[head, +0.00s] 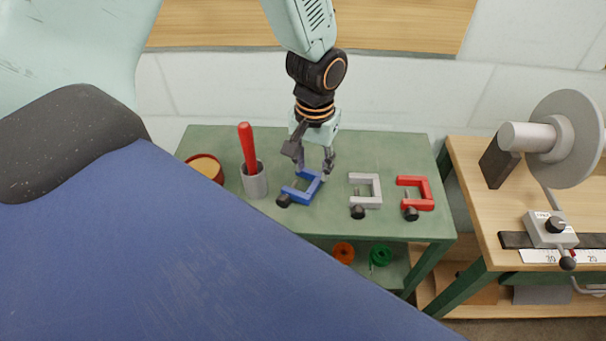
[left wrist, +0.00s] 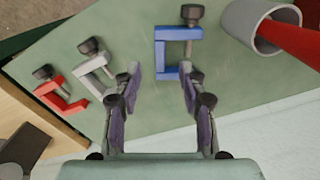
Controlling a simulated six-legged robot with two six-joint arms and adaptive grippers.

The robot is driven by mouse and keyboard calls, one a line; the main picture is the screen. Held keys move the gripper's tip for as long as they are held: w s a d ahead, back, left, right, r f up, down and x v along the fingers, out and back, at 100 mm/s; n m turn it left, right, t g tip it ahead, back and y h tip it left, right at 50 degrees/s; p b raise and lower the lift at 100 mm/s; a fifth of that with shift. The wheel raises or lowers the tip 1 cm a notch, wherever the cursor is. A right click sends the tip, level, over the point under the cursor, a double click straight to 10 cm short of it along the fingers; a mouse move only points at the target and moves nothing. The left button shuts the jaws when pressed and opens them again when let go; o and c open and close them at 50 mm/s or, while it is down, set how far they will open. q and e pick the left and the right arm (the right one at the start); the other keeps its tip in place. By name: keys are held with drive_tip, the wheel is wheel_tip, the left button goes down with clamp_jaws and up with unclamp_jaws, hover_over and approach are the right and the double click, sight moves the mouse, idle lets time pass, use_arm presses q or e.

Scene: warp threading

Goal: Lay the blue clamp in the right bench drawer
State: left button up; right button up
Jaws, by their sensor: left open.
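The blue clamp (head: 297,194) lies flat on the green table (head: 400,150), left of the grey clamp. It is C-shaped with a dark screw knob. My left gripper (head: 313,167) is open, pointing down just behind the clamp in the head view. In the left wrist view the blue clamp (left wrist: 179,33) lies ahead of and partly between the two fingertips (left wrist: 160,72), not gripped. The wooden bench (head: 478,165) stands at the right; I cannot clearly make out its drawer. My right gripper is not in view.
A grey clamp (head: 372,178) and a red clamp (head: 428,190) lie to the right. A grey cup (head: 255,184) with a red-handled tool and a red bowl (head: 206,168) stand left. Orange (head: 343,251) and green (head: 380,255) spools sit below. A disc machine (head: 565,140) occupies the bench.

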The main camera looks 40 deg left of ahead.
sight(312, 187)
use_arm(q)
drive_tip(key=f, duration=0.4)
drive_tip(key=f+b, duration=0.1)
drive_tip(key=f, duration=0.2)
drive_tip(key=shift+w+d+f, duration=0.1)
drive_tip(key=shift+w, duration=0.15)
drive_tip(key=shift+a+f, duration=0.1)
drive_tip(key=shift+a, duration=0.1)
drive_tip(key=shift+d, duration=0.15)
drive_tip(key=c, duration=0.6)
clamp_jaws()
